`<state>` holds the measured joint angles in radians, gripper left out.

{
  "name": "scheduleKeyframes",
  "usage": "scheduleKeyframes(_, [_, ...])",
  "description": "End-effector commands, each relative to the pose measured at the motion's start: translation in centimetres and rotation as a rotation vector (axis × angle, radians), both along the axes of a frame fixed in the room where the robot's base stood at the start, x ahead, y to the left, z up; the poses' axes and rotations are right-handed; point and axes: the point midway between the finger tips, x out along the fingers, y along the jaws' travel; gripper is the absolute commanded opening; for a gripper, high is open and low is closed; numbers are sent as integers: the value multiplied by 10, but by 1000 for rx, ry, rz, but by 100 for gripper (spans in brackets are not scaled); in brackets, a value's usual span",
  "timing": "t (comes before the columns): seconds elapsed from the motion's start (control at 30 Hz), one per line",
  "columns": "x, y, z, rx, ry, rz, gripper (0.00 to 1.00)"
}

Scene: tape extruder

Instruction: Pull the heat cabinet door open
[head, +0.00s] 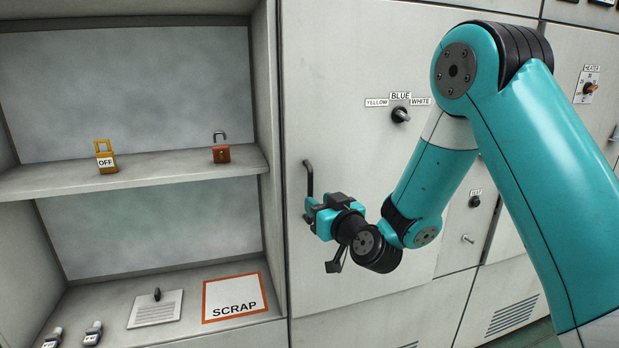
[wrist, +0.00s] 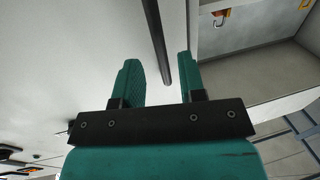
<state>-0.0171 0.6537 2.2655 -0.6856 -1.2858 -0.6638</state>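The grey cabinet door (head: 340,250) stands in the middle of the head view, flush with its surround. Its black bar handle (head: 309,180) is upright near the door's left edge. My gripper (head: 312,208) is at the handle's lower part. In the wrist view, my gripper (wrist: 157,70) is open, with one green finger on each side of the handle (wrist: 157,40). Gaps show between the bar and both fingers. I cannot tell how deep the bar sits between them.
A colour selector knob (head: 400,114) is on the door. A HEATER switch (head: 589,89) is at far right.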

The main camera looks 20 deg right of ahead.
Motion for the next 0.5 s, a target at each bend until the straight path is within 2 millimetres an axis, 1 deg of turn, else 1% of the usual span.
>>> scheduleKeyframes(0.03, [7,1,8,0,2,0,37])
scheduleKeyframes(0.2, [26,5,7,0,2,1,37])
scheduleKeyframes(0.33, [37,8,6,0,1,1,37])
scheduleKeyframes(0.5, [44,9,2,0,0,1,37])
